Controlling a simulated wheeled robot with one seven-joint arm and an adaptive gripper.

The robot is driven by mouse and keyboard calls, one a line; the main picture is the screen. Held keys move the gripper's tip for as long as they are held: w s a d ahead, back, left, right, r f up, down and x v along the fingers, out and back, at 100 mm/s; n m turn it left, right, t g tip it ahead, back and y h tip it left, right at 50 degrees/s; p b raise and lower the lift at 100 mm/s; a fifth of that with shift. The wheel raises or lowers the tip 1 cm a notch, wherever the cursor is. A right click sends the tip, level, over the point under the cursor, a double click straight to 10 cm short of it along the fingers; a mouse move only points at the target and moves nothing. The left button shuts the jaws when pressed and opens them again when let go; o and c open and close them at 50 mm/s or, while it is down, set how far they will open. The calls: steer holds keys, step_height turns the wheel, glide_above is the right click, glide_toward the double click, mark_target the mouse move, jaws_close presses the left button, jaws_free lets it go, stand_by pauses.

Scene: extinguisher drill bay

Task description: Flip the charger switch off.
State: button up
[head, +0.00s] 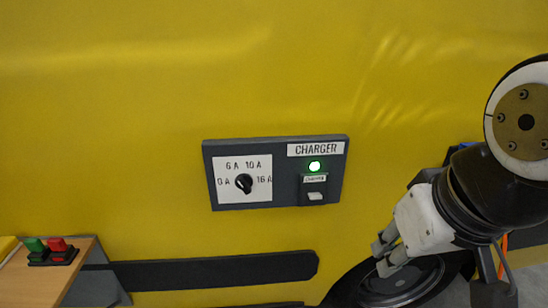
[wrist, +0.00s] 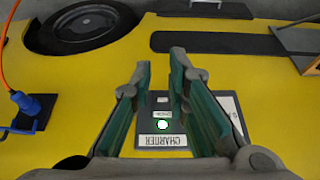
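The charger panel (head: 285,194) is a dark grey plate on a yellow vehicle side. Its charger switch (head: 315,190) has a white lever at its lower part, under a lit green lamp (head: 314,166) and a CHARGER label (head: 316,149). A black rotary knob (head: 243,184) sits at the panel's left, marked 0 A to 16 A. My gripper (head: 384,257) is right of and below the panel, apart from it. In the wrist view my gripper (wrist: 160,66) is open and empty. The panel shows upside down between its fingers, with the switch (wrist: 162,101) and lit lamp (wrist: 162,125) unobstructed.
A wooden table (head: 22,277) at lower left carries a green and a red button (head: 57,245). A black bar (head: 210,270) and a wheel (head: 400,280) lie below the panel. A blue plug (wrist: 25,103) with an orange cable shows in the wrist view.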

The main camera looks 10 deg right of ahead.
steer(key=shift+w+a+f+m+g+y, duration=0.15)
steer(key=shift+a+f+m+g, duration=0.1)
steer(key=shift+m, duration=0.35)
steer(key=shift+w+a+f+m+g+y, duration=0.1)
steer(key=shift+a+m+g+y, duration=0.1)
steer(key=shift+m, duration=0.4)
jaws_close()
steer(key=w+a+f+m+g+y+p, duration=0.15)
steer(key=w+f+m+y, duration=0.35)
steer(key=m, duration=0.8)
steer(key=w+a+m+y+p, duration=0.15)
steer(key=w+m+y, duration=0.4)
steer(key=m, duration=0.75)
steer(key=w+d+f+m+t+p, duration=0.1)
steer(key=w+d+f+m+t, duration=0.2)
steer(key=m, duration=0.7)
steer(key=w+d+f+m+t+p, duration=0.1)
steer(key=w+d+f+m+t, duration=0.2)
steer(key=w+d+m, duration=0.4)
steer(key=d+m+t, duration=0.1)
steer(key=m, duration=0.1)
steer(key=shift+d+f+m+t+h, duration=0.3)
steer(key=shift+f+m, duration=0.1)
